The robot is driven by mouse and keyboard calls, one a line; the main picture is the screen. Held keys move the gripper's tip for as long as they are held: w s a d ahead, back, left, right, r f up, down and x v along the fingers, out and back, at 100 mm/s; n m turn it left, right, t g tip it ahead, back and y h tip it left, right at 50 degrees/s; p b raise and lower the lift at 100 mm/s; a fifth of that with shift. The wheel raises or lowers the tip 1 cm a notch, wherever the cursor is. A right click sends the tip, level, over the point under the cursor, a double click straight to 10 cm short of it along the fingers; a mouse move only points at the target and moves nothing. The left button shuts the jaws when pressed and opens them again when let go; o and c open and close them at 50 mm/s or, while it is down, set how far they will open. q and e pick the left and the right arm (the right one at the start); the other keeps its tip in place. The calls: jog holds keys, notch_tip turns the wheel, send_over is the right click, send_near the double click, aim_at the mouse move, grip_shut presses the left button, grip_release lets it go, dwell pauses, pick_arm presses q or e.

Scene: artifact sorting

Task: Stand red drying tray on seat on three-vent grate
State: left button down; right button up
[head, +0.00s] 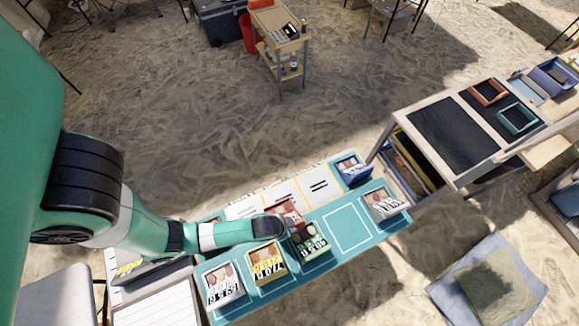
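A red tray (283,208) with pale and brown pieces in it sits on the teal bench, at the back of the middle. Another red-framed tray (487,92) lies on the dark-topped table at the right. I cannot tell which is the drying tray. White plates with dark slots line the bench's back edge; one (317,187) appears to have several slots, too small to count surely. My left gripper (283,227) points down over the bench, just in front of the red tray and beside a green tray (309,239). Its fingers are hidden or too small to read. My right gripper is out of view.
White (222,287) and yellow (267,264) trays stand along the bench front. A blue tray (353,169) and a white one (382,204) stand at its right. An outlined square (347,230) is empty. A green-framed tray (517,118) lies on the right table.

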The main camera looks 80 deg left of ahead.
pick_arm(q)
jog(key=b, duration=0.3)
send_near(291, 204)
jog(key=w+d+f, duration=0.2)
jog(key=d, duration=0.1)
jog(key=shift+w, duration=0.25)
jog(key=a+f+b, duration=0.1)
jog(key=f+b, duration=0.1)
jog(key=a+f+b, duration=0.1)
jog(key=shift+w+a+f+b, duration=0.35)
jog(key=shift+w+f+b, duration=0.05)
jog(key=shift+w+a+f, duration=0.1)
jog(key=shift+a+f, duration=0.1)
jog(key=shift+a, duration=0.2)
jog(key=shift+w+a+f+b, duration=0.1)
jog(key=shift+a+f+b, duration=0.05)
jog(key=shift+f+b, duration=0.75)
jog(key=shift+w+a+f+b, duration=0.1)
jog(key=shift+a+f+b, duration=0.1)
jog(key=shift+f+b, duration=0.75)
jog(key=shift+f, duration=0.15)
jog(key=shift+f, duration=0.15)
jog(key=c, duration=0.7)
grip_release()
jog(key=shift+s, duration=0.1)
jog(key=shift+c, duration=0.2)
